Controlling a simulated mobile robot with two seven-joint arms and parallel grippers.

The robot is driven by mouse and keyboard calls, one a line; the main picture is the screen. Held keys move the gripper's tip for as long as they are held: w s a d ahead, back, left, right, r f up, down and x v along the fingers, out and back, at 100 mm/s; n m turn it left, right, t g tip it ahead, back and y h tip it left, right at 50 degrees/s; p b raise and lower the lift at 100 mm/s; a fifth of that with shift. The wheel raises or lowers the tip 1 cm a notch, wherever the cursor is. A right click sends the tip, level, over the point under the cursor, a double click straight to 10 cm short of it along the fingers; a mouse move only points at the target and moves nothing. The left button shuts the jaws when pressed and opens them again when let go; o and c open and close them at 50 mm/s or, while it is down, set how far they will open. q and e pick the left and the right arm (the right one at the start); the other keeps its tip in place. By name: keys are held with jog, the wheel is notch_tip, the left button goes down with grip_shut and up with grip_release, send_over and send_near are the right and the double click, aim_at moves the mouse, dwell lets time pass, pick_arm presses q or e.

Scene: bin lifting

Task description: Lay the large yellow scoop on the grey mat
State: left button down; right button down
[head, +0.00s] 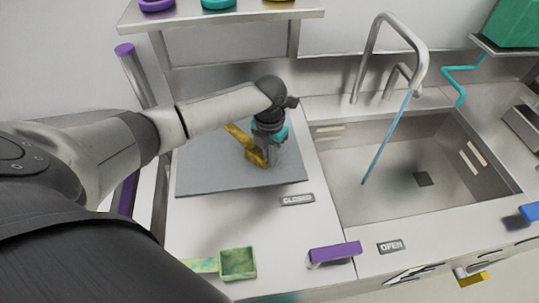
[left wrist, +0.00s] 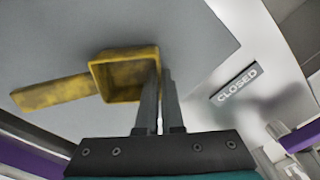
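The large yellow scoop (head: 256,157) is over the grey mat (head: 205,170) in the head view, its handle pointing up and left. In the left wrist view the scoop (left wrist: 122,72) shows its square open cup, with the handle to the left. My left gripper (head: 272,152) points down at the scoop. Its narrow fingers (left wrist: 161,75) are close together on either side of the cup's right wall, gripping it. I cannot tell whether the scoop touches the mat, as the gripper hides part of it. My right gripper is not in view.
A green scoop (head: 238,263) lies on the counter in front. A sink (head: 390,165) with a tap (head: 420,60) is to the right. A shelf (head: 225,18) overhangs the mat's back. A purple handle (head: 335,253) is at the front edge. The mat's right front is clear.

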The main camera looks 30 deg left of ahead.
pick_arm(q)
jog(key=c, duration=1.1)
grip_release()
jog(key=shift+o, duration=0.2)
notch_tip(320, 180, up, 12)
jog(key=p, duration=0.1)
jog(key=shift+r, duration=0.15)
